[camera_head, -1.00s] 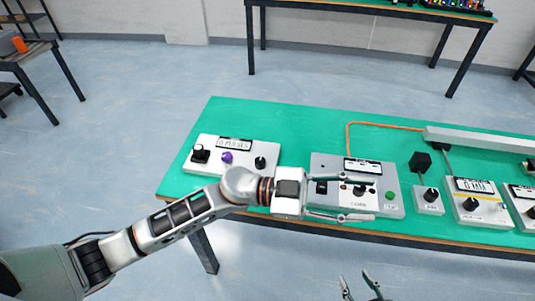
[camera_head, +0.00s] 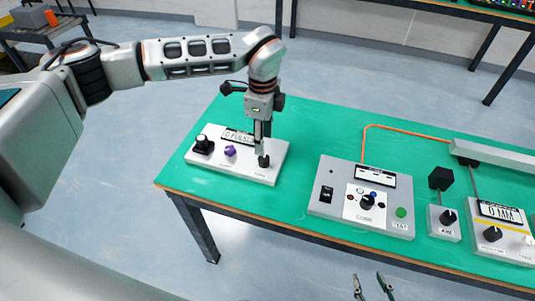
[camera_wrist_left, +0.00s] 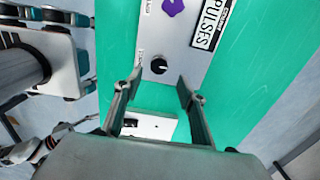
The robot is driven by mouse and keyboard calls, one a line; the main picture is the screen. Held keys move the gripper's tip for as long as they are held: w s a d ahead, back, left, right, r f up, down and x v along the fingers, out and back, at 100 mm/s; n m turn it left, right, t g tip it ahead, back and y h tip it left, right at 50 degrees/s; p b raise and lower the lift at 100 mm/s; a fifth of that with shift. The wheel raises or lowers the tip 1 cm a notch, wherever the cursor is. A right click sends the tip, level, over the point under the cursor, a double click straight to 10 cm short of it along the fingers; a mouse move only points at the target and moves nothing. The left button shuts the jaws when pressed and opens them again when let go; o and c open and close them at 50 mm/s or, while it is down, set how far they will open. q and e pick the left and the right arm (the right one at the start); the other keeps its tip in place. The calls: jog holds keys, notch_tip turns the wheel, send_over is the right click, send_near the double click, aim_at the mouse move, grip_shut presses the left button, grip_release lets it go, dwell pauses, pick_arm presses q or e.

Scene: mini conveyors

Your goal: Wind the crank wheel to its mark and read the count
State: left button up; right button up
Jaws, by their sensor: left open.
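A white panel (camera_head: 216,170) with a "0 PULSES" display (camera_head: 238,136) lies at the left of the green table. It carries a black knob on a dark base (camera_head: 203,144), a purple knob (camera_head: 230,150) and a black knob at its right end (camera_head: 264,161). I cannot tell which one is the crank wheel. My left gripper (camera_head: 262,152) points down at the right-end knob, fingers open. In the left wrist view that knob (camera_wrist_left: 158,66) shows between the fingertips (camera_wrist_left: 159,84); contact is unclear. My right gripper (camera_head: 372,285) is open and empty at the bottom edge.
A grey box with a switch, dial and green button (camera_head: 345,213) stands to the right. Small knob boxes and a "0 MM" display (camera_head: 500,212) stand further right. An orange cable (camera_head: 410,128) runs behind the grey box. Green tabletop (camera_head: 310,140) is clear between.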

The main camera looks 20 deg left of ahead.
aim_at(264, 158)
pick_arm(q)
notch_tip(264, 158, down, 8)
jog(key=shift+s+r, duration=0.1)
jog(key=shift+r, duration=0.05)
jog(key=shift+c, duration=0.3)
jog(key=c, duration=1)
